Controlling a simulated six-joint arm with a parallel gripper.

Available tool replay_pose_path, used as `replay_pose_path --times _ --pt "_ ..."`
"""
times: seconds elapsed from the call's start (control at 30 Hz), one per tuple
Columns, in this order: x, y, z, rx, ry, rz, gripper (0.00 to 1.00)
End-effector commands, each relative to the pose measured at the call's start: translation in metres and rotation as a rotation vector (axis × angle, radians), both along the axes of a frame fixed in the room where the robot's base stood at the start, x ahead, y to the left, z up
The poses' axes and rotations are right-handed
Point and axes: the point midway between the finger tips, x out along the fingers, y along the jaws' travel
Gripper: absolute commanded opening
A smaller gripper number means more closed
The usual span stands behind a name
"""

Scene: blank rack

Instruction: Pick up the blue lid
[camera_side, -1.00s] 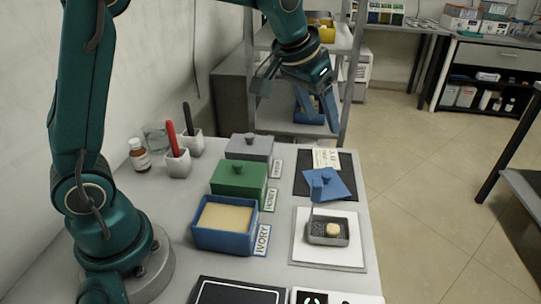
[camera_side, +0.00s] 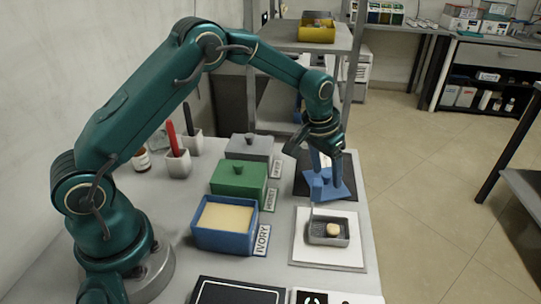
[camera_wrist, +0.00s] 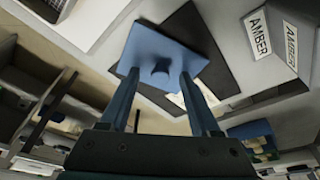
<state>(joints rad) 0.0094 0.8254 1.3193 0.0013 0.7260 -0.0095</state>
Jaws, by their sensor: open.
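The blue lid (camera_side: 342,190) lies on the dark mat (camera_side: 308,184), with its round knob facing up. My gripper (camera_side: 325,170) is low over the lid and points down at it. In the wrist view the blue lid (camera_wrist: 150,45) is just ahead of my gripper (camera_wrist: 158,76). The knob shows between the two spread fingertips, with gaps on both sides. Whether the fingertips touch the lid, I cannot tell. The open blue box (camera_side: 226,237) labelled IVORY holds pale cream contents.
A green lidded box (camera_side: 238,180) and a grey lidded box (camera_side: 248,148) stand left of the mat. A small grey tray (camera_side: 317,236) with a cream round piece sits on a white board (camera_side: 299,250) in front. Pen holders (camera_side: 178,164) stand farther back.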

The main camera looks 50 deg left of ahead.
Motion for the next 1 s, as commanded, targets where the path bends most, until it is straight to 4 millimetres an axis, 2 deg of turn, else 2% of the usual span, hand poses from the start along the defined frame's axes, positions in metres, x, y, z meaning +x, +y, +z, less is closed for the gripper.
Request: replay_pose_path --times 0.17,0.2,0.27,0.3,0.37,0.77,1.0 --pt "0.000 0.000 0.000 0.000 -0.001 0.000 0.63" --pt "0.000 0.000 0.000 0.000 -0.001 0.000 0.59" --pt "0.000 0.000 0.000 0.000 -0.001 0.000 0.37" --pt "0.000 0.000 0.000 0.000 -0.001 0.000 0.21" --pt "0.000 0.000 0.000 0.000 0.000 0.000 0.00" --pt "0.000 0.000 0.001 0.000 -0.001 0.000 0.00" --pt "0.001 0.000 0.019 0.001 -0.005 0.000 0.00"
